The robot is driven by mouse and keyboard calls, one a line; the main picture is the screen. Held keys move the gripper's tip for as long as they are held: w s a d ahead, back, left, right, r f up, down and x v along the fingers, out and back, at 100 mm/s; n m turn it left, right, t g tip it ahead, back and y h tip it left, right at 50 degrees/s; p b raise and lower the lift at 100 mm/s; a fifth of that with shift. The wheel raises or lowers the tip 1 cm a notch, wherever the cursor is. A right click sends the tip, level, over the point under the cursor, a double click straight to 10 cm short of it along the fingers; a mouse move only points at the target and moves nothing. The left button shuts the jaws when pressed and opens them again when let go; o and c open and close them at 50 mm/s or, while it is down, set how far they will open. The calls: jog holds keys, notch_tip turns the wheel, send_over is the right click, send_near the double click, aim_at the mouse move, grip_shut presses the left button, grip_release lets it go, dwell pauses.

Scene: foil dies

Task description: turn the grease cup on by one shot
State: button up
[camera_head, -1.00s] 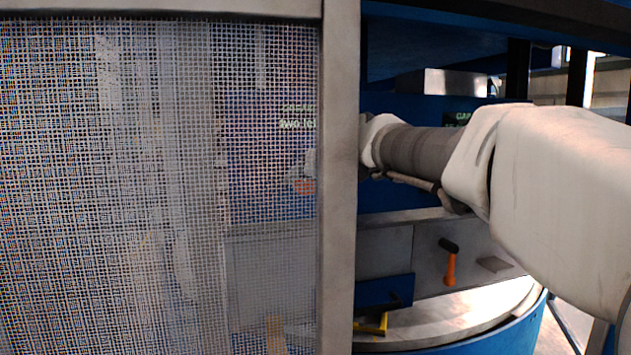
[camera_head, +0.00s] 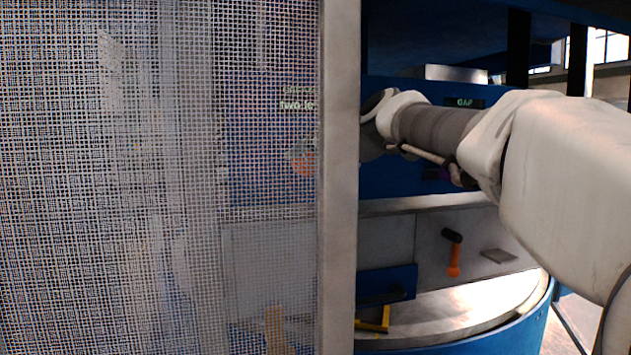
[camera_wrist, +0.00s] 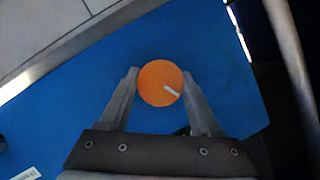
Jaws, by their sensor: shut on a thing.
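The grease cup shows in the wrist view as a round orange cap (camera_wrist: 158,82) with a short white mark pointing to its lower right. My gripper (camera_wrist: 160,88) has one finger on each side of the cap and is shut on it. In the head view the cap shows only faintly as an orange patch (camera_head: 303,163) behind the mesh. My gripper's outline there is blurred by the mesh and partly hidden by the grey post.
A wire mesh guard (camera_head: 150,180) with a grey post (camera_head: 340,180) stands in front on the left. My arm reaches in right of the post. An orange-handled tool (camera_head: 454,262) and a yellow piece (camera_head: 374,322) are below the arm. A blue panel (camera_wrist: 60,125) lies behind the cap.

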jog(key=m+y+b, duration=0.1)
jog(key=b, duration=0.1)
jog(key=m+y+b, duration=0.1)
jog(key=b, duration=0.1)
jog(key=shift+f+m, duration=0.25)
jog(key=shift+m, duration=0.15)
jog(key=shift+r+m+b, duration=0.15)
jog(key=shift+m+b, duration=0.45)
jog(key=shift+b, duration=0.2)
jog(key=shift+t+y, duration=0.3)
jog(key=o, duration=1.4)
jog(key=shift+c, duration=0.2)
jog(key=b+v, duration=0.2)
jog(key=v, duration=1.5)
jog(key=shift+d+b, duration=0.2)
jog(key=shift+b, duration=0.15)
jog(key=shift+s+r, duration=0.1)
jog(key=shift+s, duration=0.05)
